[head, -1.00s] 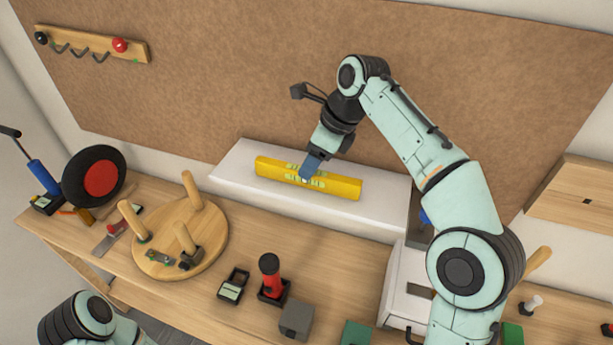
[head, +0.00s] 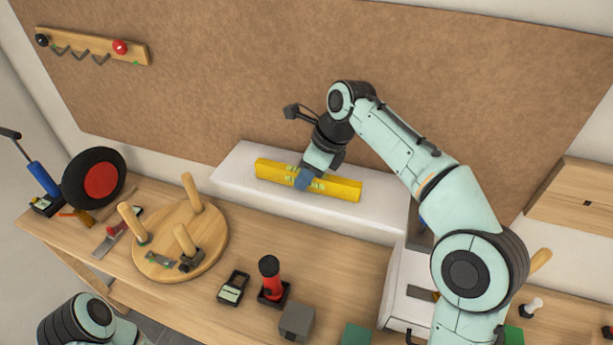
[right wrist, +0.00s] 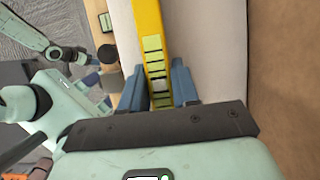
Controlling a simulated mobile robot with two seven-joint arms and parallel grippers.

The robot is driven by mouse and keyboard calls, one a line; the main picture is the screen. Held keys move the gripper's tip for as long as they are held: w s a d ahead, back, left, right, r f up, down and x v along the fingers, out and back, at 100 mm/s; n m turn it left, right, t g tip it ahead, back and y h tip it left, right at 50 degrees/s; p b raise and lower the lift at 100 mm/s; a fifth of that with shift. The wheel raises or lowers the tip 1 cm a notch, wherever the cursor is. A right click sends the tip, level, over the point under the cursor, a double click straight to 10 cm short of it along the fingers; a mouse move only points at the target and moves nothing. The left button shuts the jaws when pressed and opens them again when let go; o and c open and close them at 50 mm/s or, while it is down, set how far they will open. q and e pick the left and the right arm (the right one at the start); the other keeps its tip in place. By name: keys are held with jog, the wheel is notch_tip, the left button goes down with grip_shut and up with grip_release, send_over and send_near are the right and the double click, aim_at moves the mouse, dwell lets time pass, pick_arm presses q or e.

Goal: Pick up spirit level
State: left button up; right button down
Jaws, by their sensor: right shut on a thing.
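The yellow spirit level (head: 340,189) lies lengthwise on a white raised shelf (head: 240,165) at the back of the workbench. My right gripper (head: 303,182) is at the level's middle, reaching down from above. In the right wrist view, the spirit level (right wrist: 149,30) runs between the two blue fingers of the right gripper (right wrist: 158,88), which are shut on it around its green-marked middle. No clear gap shows between the level and the shelf. Part of my left arm shows at the bottom left, but its gripper is out of view.
A round wooden stool top with upright legs (head: 180,240) stands on the bench at left. A red-and-black tool (head: 271,280), a small black device (head: 233,288) and a grey block (head: 297,322) stand in front of the shelf. A brown board (head: 220,70) rises behind it.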

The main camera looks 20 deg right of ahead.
jog(key=shift+r, duration=0.15)
notch_tip(320, 180, up, 9)
jog(key=shift+w+r, duration=0.1)
jog(key=shift+r, duration=0.3)
